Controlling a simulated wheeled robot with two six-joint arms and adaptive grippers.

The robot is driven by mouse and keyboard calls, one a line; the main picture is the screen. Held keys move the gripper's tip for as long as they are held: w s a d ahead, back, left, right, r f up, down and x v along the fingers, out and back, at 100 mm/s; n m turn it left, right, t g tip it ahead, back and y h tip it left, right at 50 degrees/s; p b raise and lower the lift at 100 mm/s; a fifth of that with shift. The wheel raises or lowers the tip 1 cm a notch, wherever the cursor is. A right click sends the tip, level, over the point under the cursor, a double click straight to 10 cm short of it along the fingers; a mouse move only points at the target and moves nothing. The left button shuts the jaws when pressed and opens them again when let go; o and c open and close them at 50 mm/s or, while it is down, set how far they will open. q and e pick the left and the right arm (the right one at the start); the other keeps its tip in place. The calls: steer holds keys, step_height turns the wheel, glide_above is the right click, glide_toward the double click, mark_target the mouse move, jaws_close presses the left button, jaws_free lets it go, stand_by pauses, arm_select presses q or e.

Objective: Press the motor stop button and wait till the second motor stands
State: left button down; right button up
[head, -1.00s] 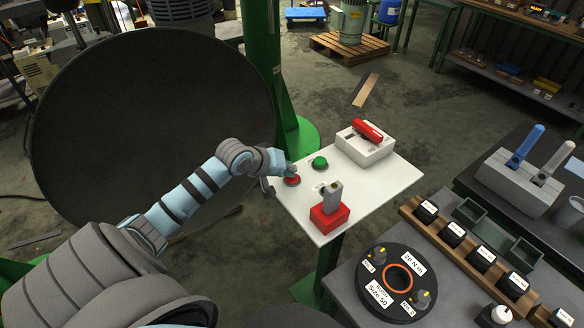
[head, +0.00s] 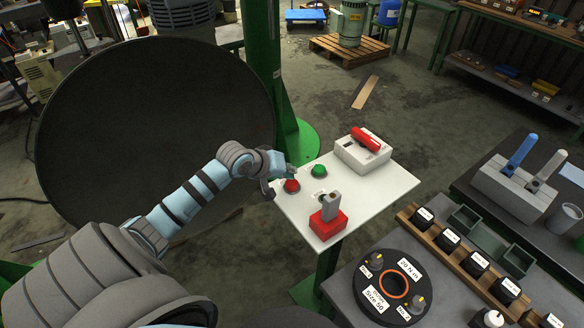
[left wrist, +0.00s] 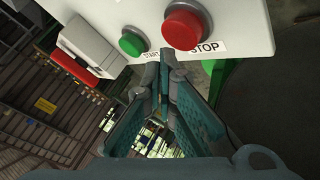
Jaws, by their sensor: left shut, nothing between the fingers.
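The red stop button (head: 291,186) is on the white panel (head: 375,203), left of the green start button (head: 319,171). In the left wrist view, the red button (left wrist: 187,27) is beside its STOP label, and the green button (left wrist: 133,42) is to its left. My left gripper (head: 288,171) is shut and empty at the panel's left edge, close to the red button. In the left wrist view, its closed fingertips (left wrist: 166,54) lie just below the red button in the picture; contact cannot be told. Which motor is the second one is unclear. My right gripper is out of view.
A red-and-grey switch (head: 328,222) and a white box with a red handle (head: 363,150) stand on the panel. A large dark disc (head: 150,120) is behind my left arm. A motor (head: 350,24) stands on a pallet. A workbench with labelled parts is at lower right.

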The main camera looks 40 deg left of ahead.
mark_target(289, 182)
arm_select(q)
steer(key=shift+r, duration=0.1)
step_height(289, 182, up, 3)
steer(key=p, duration=0.3)
steer(key=shift+r+p, duration=0.75)
steer(key=shift+r, duration=0.25)
steer(key=shift+f, duration=0.1)
